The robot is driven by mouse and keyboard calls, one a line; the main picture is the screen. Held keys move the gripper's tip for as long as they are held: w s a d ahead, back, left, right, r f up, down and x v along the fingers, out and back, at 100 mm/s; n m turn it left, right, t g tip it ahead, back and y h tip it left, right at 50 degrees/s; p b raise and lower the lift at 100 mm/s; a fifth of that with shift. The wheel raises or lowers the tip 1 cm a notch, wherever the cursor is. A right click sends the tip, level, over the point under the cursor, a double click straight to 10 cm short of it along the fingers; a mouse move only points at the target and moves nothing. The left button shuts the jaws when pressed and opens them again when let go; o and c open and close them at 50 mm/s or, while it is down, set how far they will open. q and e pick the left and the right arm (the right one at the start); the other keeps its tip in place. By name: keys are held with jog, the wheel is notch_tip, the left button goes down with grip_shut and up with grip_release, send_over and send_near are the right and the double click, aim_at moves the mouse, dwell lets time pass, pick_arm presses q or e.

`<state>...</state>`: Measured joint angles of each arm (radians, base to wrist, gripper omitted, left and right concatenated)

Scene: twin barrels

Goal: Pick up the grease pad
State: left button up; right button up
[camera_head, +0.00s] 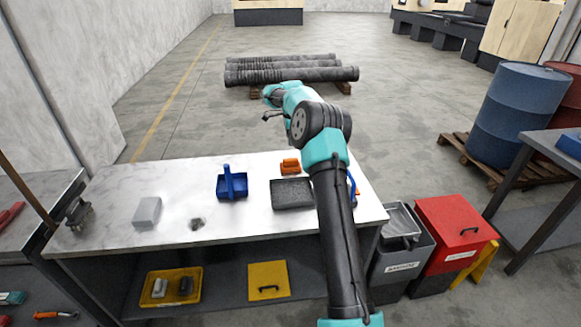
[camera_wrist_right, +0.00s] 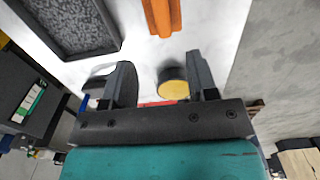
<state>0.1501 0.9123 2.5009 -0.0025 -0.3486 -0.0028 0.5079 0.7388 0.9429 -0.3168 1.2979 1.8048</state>
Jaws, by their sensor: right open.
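I cannot tell for sure which thing is the grease pad. A round dark piece with a yellow face (camera_wrist_right: 173,88) lies on the white tabletop in the right wrist view, between the fingers of my right gripper (camera_wrist_right: 160,62) and close to the right-hand finger. The gripper is open and holds nothing. My right arm hides this piece in the head view. A dark rounded object (camera_wrist_right: 100,72) lies by the left-hand finger, partly hidden. My left gripper is in neither view.
Close by are a dark speckled tray (camera_head: 292,193) and an orange block (camera_head: 290,166). The white bench (camera_head: 160,180) also holds a blue caddy (camera_head: 232,184), a grey block (camera_head: 147,212) and a small dark lump (camera_head: 197,223). Bins, including a red one (camera_head: 455,225), stand right.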

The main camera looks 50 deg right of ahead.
aim_at(291, 159)
notch_tip(291, 159, down, 6)
jog(key=shift+f, duration=0.1)
dwell(0.4)
jog(key=shift+w+f, duration=0.15)
jog(key=shift+f, duration=1.15)
jog(key=shift+w+f, duration=0.1)
jog(key=shift+f, duration=1.2)
grip_shut()
